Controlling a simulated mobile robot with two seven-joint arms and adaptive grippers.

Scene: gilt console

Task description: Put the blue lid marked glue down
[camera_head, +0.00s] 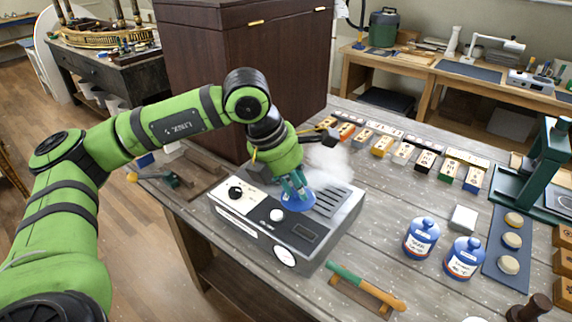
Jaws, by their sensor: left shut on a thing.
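The blue lid (298,199) is at the middle of the view, over the top of a grey and white appliance (262,243) with knobs and a slotted grille. My left gripper (296,186) points down and is shut on the lid from above. I cannot tell whether the lid touches the appliance. Any marking on the lid is too small to read. My right gripper is not in view.
Two blue-lidded white and blue jars (421,238) (462,259) stand to the right. White vapour (330,166) shows behind the gripper. A green-handled tool (366,287) lies in front. A dark wooden cabinet (245,75) stands behind. Bare tabletop (375,215) lies between appliance and jars.

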